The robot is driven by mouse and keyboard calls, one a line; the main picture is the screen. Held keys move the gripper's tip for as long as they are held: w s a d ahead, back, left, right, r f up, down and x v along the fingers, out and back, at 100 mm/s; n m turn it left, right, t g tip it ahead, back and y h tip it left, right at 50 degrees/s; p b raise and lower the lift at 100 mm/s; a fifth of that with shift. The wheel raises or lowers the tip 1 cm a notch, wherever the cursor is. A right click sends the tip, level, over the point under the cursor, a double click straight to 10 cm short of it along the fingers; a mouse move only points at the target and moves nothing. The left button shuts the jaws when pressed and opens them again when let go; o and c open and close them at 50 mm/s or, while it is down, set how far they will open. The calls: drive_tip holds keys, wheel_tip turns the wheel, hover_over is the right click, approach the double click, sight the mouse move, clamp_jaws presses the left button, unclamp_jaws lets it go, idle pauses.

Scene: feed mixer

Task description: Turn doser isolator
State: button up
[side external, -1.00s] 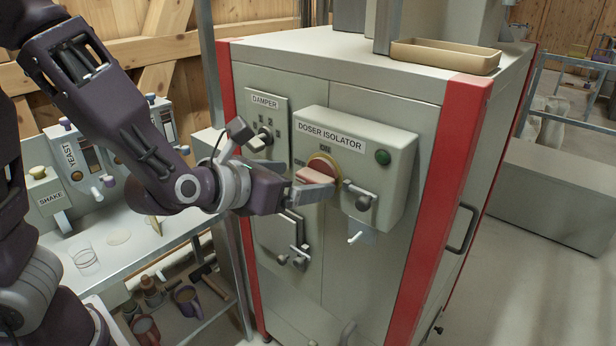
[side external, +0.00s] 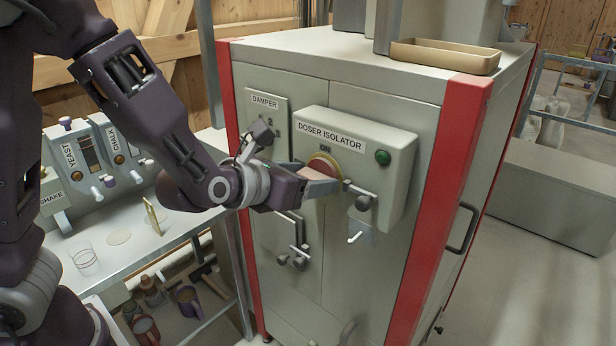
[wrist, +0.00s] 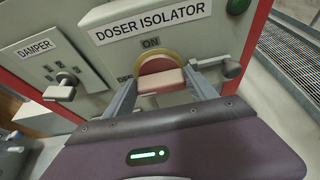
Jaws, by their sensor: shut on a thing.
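The doser isolator (side external: 400,190) is a pale grey box on the cabinet front with a "DOSER ISOLATOR" label. Its red knob on a yellow round plate (side external: 325,163) sits below the "ON" mark. In the wrist view the knob's red grip (wrist: 161,81) lies between my two fingers. My gripper (side external: 318,179) is shut on this grip, one finger on each side. The fingers partly hide the grip in the side view. In the wrist view "ON" shows above the knob and part of another mark shows to its left.
A green button (side external: 383,157) and a small lever (side external: 362,201) sit to the right of the knob. The damper panel (side external: 262,118) is close on the left, behind my wrist. A tan tray (side external: 445,57) rests on the cabinet top. A bench with dispensers (side external: 95,160) stands at left.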

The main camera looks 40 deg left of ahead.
drive_tip(key=shift+d+f+m+t+y, duration=0.25)
drive_tip(key=shift+m+t+y, duration=0.25)
drive_tip(key=shift+m+y, duration=1.2)
drive_tip(key=shift+d+f+m+t+y, duration=0.2)
drive_tip(key=shift+m+t+y, duration=0.35)
drive_tip(key=shift+m, duration=2.2)
drive_tip(key=shift+d+f+m+t+y, duration=0.35)
drive_tip(key=shift+m+y, duration=0.8)
drive_tip(key=shift+m, duration=1.1)
drive_tip(key=shift+a+r, duration=0.1)
drive_tip(key=o, duration=1.4)
drive_tip(key=shift+c, duration=0.2)
drive_tip(key=v, duration=0.7)
